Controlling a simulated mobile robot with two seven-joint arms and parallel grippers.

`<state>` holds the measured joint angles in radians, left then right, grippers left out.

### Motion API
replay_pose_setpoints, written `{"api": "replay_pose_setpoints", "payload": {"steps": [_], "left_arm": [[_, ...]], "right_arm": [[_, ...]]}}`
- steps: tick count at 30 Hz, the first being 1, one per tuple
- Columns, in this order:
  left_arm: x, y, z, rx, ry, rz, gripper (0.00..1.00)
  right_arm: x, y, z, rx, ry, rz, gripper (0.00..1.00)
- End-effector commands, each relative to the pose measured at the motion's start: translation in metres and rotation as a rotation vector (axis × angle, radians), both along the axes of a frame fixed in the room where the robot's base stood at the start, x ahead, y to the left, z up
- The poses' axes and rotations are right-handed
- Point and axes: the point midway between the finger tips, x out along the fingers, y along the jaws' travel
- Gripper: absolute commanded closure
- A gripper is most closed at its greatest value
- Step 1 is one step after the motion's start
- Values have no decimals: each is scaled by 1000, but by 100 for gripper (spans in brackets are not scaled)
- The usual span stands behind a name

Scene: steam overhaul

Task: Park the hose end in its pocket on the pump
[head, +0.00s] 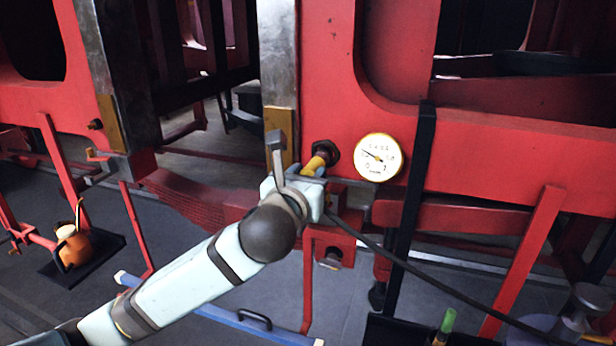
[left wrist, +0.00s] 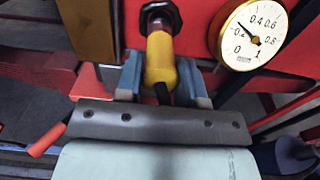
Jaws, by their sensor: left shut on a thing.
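My left gripper (head: 306,176) is shut on the yellow hose end (head: 313,166) in front of the red frame. In the left wrist view the gripper (left wrist: 160,78) has one finger on each side of the yellow hose end (left wrist: 160,56). The hose end's tip meets a dark round fitting (head: 327,151) on the frame; I cannot tell whether it is coupled or only touching. The black hose (head: 430,275) runs from the gripper down to the right. A grey metal body (head: 577,312) at the lower right may be the pump; its pocket cannot be made out. My right gripper is not in view.
A round gauge (head: 378,157) sits just right of the fitting. A dark upright bar (head: 411,205) and a slanted red bar (head: 525,260) stand to the right. A blue beam (head: 230,318) lies below my arm. An orange pot (head: 75,250) stands at the left.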

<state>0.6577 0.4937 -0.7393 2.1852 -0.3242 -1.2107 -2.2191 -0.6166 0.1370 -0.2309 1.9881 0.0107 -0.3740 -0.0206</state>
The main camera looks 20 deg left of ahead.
Motion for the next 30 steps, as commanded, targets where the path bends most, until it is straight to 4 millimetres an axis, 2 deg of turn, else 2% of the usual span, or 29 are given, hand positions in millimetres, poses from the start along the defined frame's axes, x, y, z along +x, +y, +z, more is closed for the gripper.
{"api": "replay_pose_setpoints", "payload": {"steps": [5,18,24,30], "left_arm": [[-6,0,1,1,0,0,93],[-36,1,1,1,0,0,93],[-49,2,1,1,0,0,93],[-54,2,1,0,-1,0,93]], "right_arm": [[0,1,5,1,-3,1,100],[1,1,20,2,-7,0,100],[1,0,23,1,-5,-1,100],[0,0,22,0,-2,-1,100]]}}
